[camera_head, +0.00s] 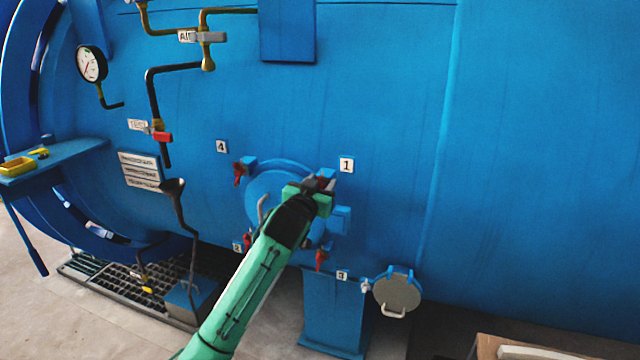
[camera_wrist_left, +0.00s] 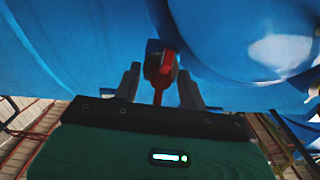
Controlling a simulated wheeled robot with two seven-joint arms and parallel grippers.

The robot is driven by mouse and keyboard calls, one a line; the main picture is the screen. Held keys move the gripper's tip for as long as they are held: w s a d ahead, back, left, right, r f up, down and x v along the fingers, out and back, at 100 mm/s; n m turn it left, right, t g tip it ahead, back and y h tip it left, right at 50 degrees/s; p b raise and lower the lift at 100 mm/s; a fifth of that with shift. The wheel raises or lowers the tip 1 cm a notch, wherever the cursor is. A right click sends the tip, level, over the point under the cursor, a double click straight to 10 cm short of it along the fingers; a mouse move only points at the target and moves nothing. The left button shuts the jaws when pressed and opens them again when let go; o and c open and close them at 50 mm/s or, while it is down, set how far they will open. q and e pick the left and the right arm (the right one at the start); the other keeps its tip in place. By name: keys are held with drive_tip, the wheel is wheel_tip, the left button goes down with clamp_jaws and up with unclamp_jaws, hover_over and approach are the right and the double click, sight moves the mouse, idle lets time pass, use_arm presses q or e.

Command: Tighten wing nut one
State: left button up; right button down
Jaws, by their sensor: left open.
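Wing nut one is a red wing nut (camera_wrist_left: 160,68) seen between the two grey fingers of my left gripper (camera_wrist_left: 160,88) in the left wrist view. The fingers stand apart on either side of it, and I cannot tell whether they touch it. In the head view my left gripper (camera_head: 318,184) is at the upper right of the round blue hatch (camera_head: 268,190), just below the label 1 (camera_head: 346,165). The gripper hides most of the wing nut there. My right gripper is not in view.
Other red wing nuts sit near label 4 (camera_head: 222,146), label 2 (camera_head: 237,248) and label 3 (camera_head: 342,275). A grey round cover (camera_head: 397,293) is at the lower right. Pipes with valves and a gauge (camera_head: 91,63) are at the upper left.

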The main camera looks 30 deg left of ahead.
use_arm(q)
drive_tip(key=shift+c, duration=0.4)
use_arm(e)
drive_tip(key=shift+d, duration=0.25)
use_arm(q)
clamp_jaws()
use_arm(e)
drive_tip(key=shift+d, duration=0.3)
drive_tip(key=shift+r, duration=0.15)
